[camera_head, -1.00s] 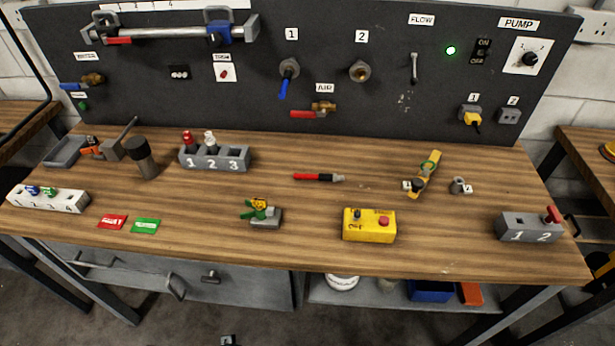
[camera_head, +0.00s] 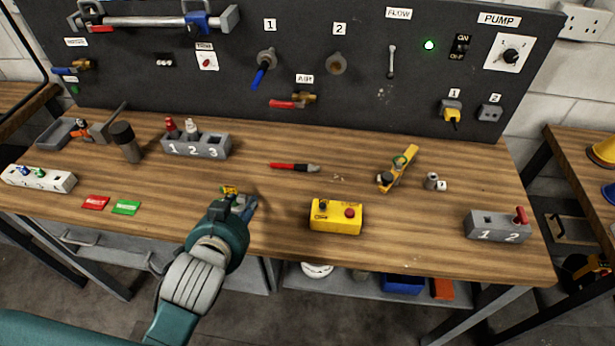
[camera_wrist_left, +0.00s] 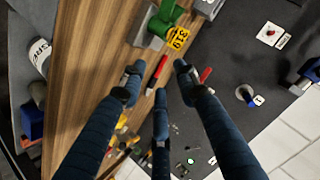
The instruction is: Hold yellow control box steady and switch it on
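The yellow control box (camera_head: 333,226) sits near the front edge of the bench, right of centre in the head view. It has a red button (camera_head: 350,212) and a small dark knob or key switch (camera_head: 323,206) on top. My left gripper (camera_head: 242,207) is left of the box and apart from it, over the small grey block with the green and yellow piece. In the left wrist view its three dark fingers (camera_wrist_left: 157,82) are spread with nothing between them, so it is open. My right gripper is not in view.
A yellow tag marked 319 (camera_wrist_left: 178,38) is near the left fingers. A red pen-like tool (camera_head: 292,167) lies behind the box. A grey two-slot block (camera_head: 485,227) is to the right. The bench between box and block is clear.

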